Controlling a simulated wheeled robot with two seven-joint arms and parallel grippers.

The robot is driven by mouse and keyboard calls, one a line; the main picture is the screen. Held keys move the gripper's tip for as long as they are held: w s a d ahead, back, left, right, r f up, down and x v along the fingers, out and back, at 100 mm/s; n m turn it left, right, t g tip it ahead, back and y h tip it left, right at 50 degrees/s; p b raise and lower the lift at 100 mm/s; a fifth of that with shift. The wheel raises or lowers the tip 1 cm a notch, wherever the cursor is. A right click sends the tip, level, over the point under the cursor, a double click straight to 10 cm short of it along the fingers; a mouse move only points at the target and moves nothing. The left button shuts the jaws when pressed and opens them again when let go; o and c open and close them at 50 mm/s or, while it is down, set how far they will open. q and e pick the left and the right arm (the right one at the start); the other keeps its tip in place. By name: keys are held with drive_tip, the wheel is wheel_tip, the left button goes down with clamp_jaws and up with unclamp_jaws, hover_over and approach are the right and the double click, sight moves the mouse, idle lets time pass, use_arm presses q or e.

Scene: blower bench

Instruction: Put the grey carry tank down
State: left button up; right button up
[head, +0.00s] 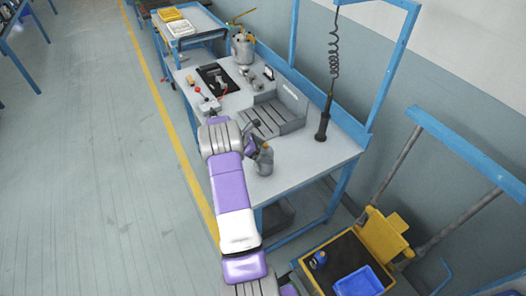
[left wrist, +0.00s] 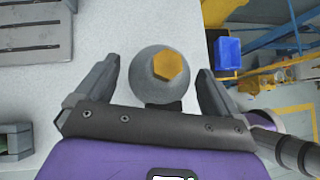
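The grey carry tank (head: 264,163) appears upright on the pale bench top (head: 320,151), near its front edge. In the left wrist view the tank (left wrist: 149,82) shows from above as a round grey body with a yellow hexagonal cap. My left gripper (head: 255,146) is at the tank. Its two fingers (left wrist: 160,84) stand apart on either side of the tank, with a visible gap at the left finger. A dark part of the tank lies between the fingers near the palm. The tank's underside is hidden. My right gripper is not in view.
A grey ribbed tray (head: 272,117) lies behind the tank. A dark hand tool (head: 323,126) hangs on a coiled cord to the right. A larger metal canister (head: 243,48) stands at the far end. A yellow-and-black cart with a blue bin (head: 358,282) stands at lower right.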

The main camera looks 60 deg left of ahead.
use_arm(q)
drive_tip(key=shift+s+a+r, duration=0.1)
drive_tip(key=shift+s+r, duration=0.15)
drive_tip(key=shift+r, duration=0.15)
drive_tip(key=p+v, duration=0.1)
drive_tip(key=v, duration=1)
drive_tip(key=shift+s+r, duration=0.1)
drive_tip(key=shift+s, duration=0.05)
drive_tip(key=shift+s, duration=0.1)
